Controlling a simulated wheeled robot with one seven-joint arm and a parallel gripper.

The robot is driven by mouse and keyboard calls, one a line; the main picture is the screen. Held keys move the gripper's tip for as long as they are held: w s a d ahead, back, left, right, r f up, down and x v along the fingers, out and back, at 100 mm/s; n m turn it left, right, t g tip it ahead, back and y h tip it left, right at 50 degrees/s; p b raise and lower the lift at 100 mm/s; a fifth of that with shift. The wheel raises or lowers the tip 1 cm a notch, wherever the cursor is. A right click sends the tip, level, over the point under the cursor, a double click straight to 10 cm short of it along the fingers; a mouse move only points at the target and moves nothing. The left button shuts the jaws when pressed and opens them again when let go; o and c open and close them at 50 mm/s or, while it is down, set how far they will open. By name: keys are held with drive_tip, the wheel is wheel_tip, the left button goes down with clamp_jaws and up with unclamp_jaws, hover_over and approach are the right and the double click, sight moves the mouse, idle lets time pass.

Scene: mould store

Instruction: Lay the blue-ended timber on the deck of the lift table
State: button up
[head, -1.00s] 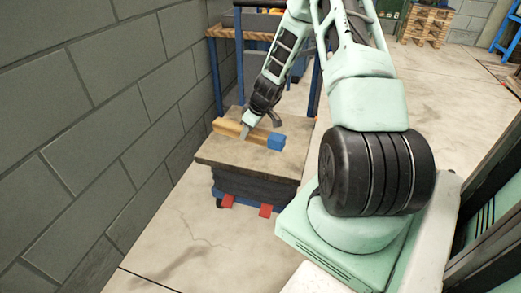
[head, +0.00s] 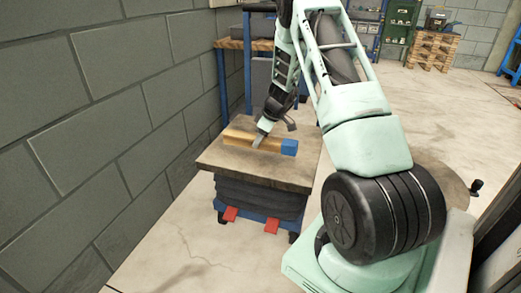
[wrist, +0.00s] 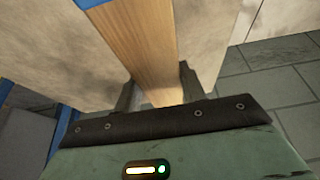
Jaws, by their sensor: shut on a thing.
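The timber (head: 237,137) is a pale wooden bar with a blue end (head: 289,147) on the right. It is over the deck of the lift table (head: 225,160), lying lengthwise across it. I cannot tell whether its underside touches the deck. My gripper (head: 259,140) comes down from above and is shut around the timber near its middle. In the wrist view the timber (wrist: 135,40) runs between the two fingers, its blue end (wrist: 92,3) at the top edge. The lift table has a dark bellows below the deck and red pedals.
A grey block wall (head: 100,120) runs close along the left. A blue-framed bench (head: 229,44) with a wooden top stands behind the lift table. Stacked pallets (head: 432,50) stand far at the back right. The floor right of the lift table is open.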

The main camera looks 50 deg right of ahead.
sight(260, 146)
wheel_tip(260, 146, down, 4)
drive_tip(key=shift+r+b, duration=0.1)
drive_tip(key=shift+b, duration=0.55)
drive_tip(key=o, duration=1.3)
drive_tip(key=shift+r, duration=0.15)
